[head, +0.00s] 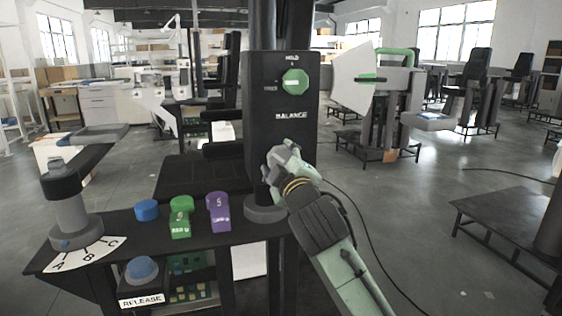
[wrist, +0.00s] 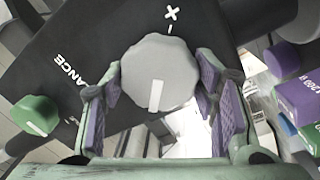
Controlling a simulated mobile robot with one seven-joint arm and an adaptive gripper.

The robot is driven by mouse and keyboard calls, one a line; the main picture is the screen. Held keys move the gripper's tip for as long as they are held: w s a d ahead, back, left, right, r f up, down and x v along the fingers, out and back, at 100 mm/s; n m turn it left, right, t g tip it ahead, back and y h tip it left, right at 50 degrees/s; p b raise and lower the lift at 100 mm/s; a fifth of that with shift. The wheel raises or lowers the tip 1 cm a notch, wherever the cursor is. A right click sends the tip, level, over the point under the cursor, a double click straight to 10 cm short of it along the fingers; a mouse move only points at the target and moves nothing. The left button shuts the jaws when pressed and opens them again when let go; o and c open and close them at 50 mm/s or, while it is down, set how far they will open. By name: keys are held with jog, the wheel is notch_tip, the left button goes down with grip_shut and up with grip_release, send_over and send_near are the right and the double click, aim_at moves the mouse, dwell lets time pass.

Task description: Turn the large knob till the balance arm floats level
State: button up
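The large grey knob (wrist: 158,75), with a white line on its face, sits on the black column box (wrist: 75,50) marked BALANCE. In the wrist view it lies between the two fingers of my gripper (wrist: 160,88). The fingers are spread, one on each side of it, with narrow gaps; I cannot tell whether a pad touches it. I cannot surely pick out the balance arm in either view.
A green knob (head: 295,81) sits higher on the box, by the HOLD mark. A blue RELEASE button (head: 141,270) is lower.

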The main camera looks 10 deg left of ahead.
jog(key=o, duration=0.4)
jog(key=shift+o, duration=0.2)
jog(key=v, duration=1.2)
